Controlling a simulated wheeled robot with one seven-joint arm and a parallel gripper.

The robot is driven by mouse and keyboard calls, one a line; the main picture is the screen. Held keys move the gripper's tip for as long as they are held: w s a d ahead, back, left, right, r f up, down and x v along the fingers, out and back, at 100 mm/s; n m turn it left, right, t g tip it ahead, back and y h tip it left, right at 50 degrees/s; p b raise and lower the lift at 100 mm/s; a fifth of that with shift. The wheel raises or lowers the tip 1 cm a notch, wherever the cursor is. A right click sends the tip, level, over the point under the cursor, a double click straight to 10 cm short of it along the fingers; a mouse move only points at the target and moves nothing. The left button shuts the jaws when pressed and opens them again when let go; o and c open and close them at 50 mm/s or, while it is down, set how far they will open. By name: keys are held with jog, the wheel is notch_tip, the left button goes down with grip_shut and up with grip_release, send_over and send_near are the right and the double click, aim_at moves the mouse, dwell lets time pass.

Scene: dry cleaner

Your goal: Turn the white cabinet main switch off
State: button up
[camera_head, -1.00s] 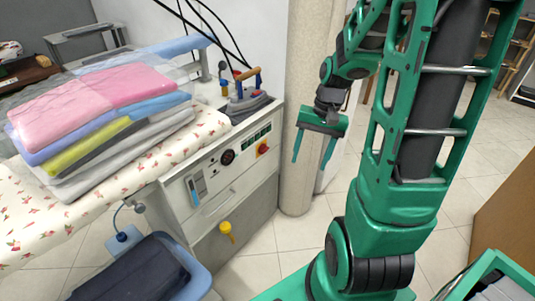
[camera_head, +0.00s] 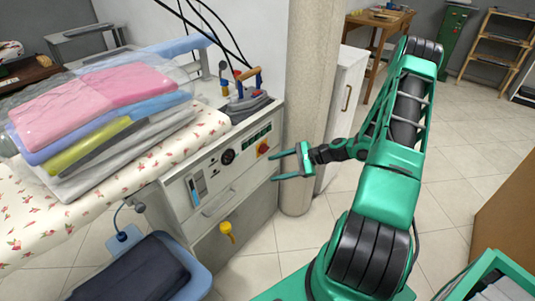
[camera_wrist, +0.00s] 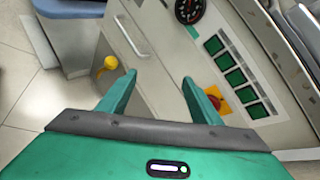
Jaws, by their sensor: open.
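The white cabinet (camera_head: 240,187) under the ironing board has a control panel on its front. The main switch, a red knob on a yellow plate (camera_head: 262,149), sits at the panel's right end, below a row of green square buttons (camera_head: 257,135). Its knob angle is too small to read. My gripper (camera_head: 273,168) is open and empty, in front of the panel's right end, pointing at the cabinet. In the wrist view, the switch (camera_wrist: 216,96) shows just right of the right finger, partly hidden by it. The green buttons (camera_wrist: 235,77) lie beyond.
A round dark gauge (camera_head: 228,157) and a drawer-like handle (camera_head: 218,203) are on the panel. A yellow valve handle (camera_head: 227,231) sticks out below. An iron (camera_head: 247,102) stands on top. A pillar (camera_head: 304,80) rises right of the cabinet. A blue basket (camera_head: 197,275) is at lower left.

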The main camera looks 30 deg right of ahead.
jog(key=w+d+f+m+t, duration=0.3)
jog(key=d+m+t, duration=0.1)
jog(key=m+t, duration=0.15)
jog(key=m+t+h, duration=0.3)
jog(key=m+t, duration=0.1)
jog(key=m, duration=0.2)
send_near(267, 150)
jog(key=shift+g, duration=0.25)
jog(key=x, duration=0.8)
jog(key=shift+w+a+r, duration=0.1)
jog(key=shift+w, duration=0.3)
jog(key=shift+a, duration=0.1)
jog(key=c, duration=1.1)
